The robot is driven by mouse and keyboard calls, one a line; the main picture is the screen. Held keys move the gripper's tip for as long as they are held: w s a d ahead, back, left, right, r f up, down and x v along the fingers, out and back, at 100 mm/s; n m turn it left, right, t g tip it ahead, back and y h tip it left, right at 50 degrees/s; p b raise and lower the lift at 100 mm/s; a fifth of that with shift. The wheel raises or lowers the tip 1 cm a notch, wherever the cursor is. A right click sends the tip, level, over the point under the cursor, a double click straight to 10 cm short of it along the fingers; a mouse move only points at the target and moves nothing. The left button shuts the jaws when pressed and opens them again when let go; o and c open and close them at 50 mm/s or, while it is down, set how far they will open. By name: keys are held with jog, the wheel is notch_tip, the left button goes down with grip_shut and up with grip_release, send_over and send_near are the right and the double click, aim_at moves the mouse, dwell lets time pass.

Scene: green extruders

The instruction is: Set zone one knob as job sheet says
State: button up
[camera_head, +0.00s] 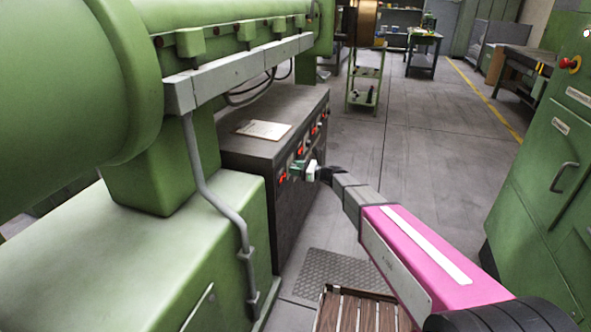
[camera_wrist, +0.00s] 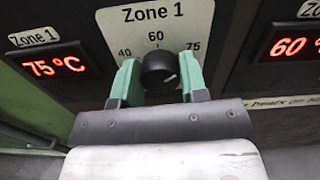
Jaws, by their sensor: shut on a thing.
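The zone one knob (camera_wrist: 159,71) is a round black dial on a plate marked Zone 1, with 40, 60 and 75 around it. A short pale mark shows on its right side; its exact setting is hard to tell. The red display (camera_wrist: 54,66) left of it reads 75 °C. My gripper (camera_wrist: 160,80) has its green fingers on both sides of the knob, shut on it. In the head view my gripper (camera_head: 299,170) is at the front of the dark control cabinet (camera_head: 246,155). A pale sheet (camera_head: 263,130) lies on the cabinet top; its writing is unreadable.
A second zone display (camera_wrist: 295,47) reading 60° is at the right in the wrist view. The green extruder (camera_head: 80,100) fills the left. A green cabinet (camera_head: 550,150) with a red button stands right. Open grey floor (camera_head: 430,140) lies between.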

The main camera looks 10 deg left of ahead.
jog(key=shift+m, duration=0.5)
jog(key=shift+f, duration=0.1)
jog(key=o, duration=0.9)
jog(key=shift+d, duration=0.1)
jog(key=d, duration=1)
jog(key=shift+s+d, duration=0.35)
jog(key=shift+s, duration=0.05)
